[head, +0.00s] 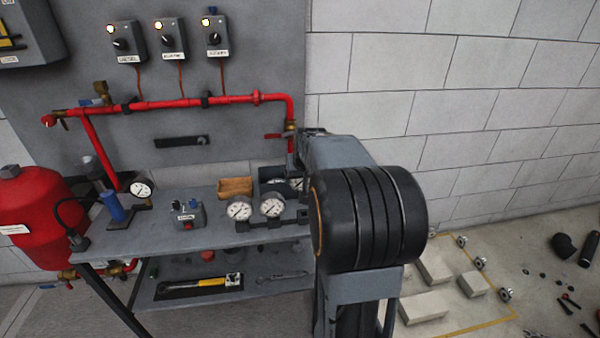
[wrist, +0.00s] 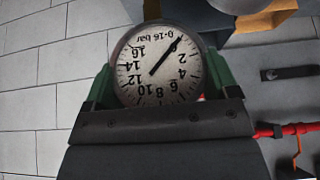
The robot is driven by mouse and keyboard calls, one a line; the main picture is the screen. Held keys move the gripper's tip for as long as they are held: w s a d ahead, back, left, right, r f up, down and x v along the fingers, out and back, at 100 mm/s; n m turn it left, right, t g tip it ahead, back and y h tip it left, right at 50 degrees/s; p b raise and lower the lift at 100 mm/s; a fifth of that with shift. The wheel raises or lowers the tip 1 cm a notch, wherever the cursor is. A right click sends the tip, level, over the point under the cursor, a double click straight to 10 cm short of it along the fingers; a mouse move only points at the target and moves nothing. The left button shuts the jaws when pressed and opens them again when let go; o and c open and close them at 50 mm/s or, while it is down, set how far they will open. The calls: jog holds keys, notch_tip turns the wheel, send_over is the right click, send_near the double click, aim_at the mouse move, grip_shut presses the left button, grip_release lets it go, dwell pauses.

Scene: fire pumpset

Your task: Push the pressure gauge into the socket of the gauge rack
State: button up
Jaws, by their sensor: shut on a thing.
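In the wrist view a round pressure gauge (wrist: 158,62) with a white 0-16 bar dial sits between the green fingers of my gripper (wrist: 160,78). The dial appears upside down there. My gripper is shut on it. In the head view my arm hides the gripper. Two white-faced gauges (head: 239,210) (head: 271,208) stand side by side in the dark gauge rack (head: 262,224) at the front of the bench. Another gauge dial (head: 296,184) shows partly beside my arm; I cannot tell whether it is the held one. The socket is not clearly visible.
The grey bench (head: 165,232) also bears a wooden block (head: 235,187), a small switch box (head: 188,215) and a blue hand pump (head: 112,205) with a gauge. A red pipe (head: 190,102) runs along the wall behind. Pale blocks (head: 433,270) lie on the floor at right.

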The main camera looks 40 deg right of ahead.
jog(key=shift+s+d+f+b, duration=0.15)
jog(key=shift+d+f+b, duration=0.15)
jog(key=shift+f+b, duration=2.5)
jog(key=shift+f, duration=0.85)
jog(key=shift+s+a+f+b, duration=0.15)
jog(key=shift+f+b, duration=0.1)
jog(key=shift+f, duration=0.15)
jog(key=shift+s+f+b, duration=0.15)
jog(key=shift+f+b, duration=0.05)
jog(key=shift+f, duration=0.15)
jog(key=shift+c, duration=0.9)
jog(key=shift+f, duration=0.15)
jog(key=shift+c, duration=1.2)
notch_tip(320, 180, up, 9)
jog(key=p, duration=0.7)
jog(key=shift+w, duration=0.15)
